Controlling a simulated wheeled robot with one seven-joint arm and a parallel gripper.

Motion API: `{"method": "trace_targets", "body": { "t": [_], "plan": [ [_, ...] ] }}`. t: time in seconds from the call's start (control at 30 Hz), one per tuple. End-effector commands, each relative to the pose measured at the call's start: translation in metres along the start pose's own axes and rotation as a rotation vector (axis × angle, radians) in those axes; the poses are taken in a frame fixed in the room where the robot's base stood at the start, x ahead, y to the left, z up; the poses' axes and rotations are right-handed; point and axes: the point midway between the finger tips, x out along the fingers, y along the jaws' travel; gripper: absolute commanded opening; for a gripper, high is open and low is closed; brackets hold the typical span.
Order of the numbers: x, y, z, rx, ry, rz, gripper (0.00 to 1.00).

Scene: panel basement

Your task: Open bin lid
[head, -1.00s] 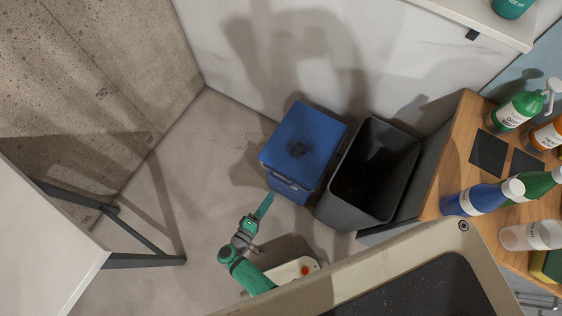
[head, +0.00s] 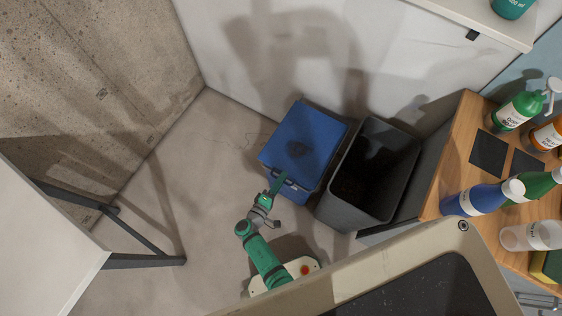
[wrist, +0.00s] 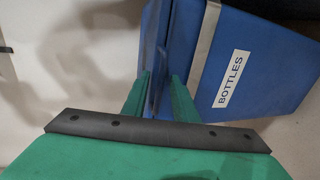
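The blue bin (head: 316,125) stands on the floor by the wall, its lid down. A dark handle (head: 286,180) shows at the lid's front edge. My gripper (head: 278,183) is at that front edge, reaching from below left. In the wrist view my two green fingers (wrist: 161,88) stand apart, with a narrow dark and blue strip of the lid edge or handle between them. I cannot see a firm hold on it. The bin's side (wrist: 260,60) carries a white BOTTLES label (wrist: 231,79) and a grey band.
An open dark grey bin (head: 345,212) stands close to the right of the blue one. A wooden-topped counter (head: 452,150) with bottles is farther right. A white table (head: 40,250) with dark legs is at the left. The floor (head: 190,190) between is clear.

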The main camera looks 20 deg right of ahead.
Motion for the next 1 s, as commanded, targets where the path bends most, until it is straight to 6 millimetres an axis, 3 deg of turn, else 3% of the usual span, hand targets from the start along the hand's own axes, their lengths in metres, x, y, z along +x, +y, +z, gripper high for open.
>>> {"method": "trace_targets", "body": {
  "t": [0.2,0.3,0.33,1.0],
  "plan": [
    [0.0,0.0,0.0,0.0,0.0,0.0,0.26],
    [0.0,0.0,0.0,0.0,0.0,0.0,0.02],
    [0.0,0.0,0.0,0.0,0.0,-0.001,0.0],
    [-0.002,0.009,0.002,0.001,-0.001,-0.037,0.0]
  ]
}}
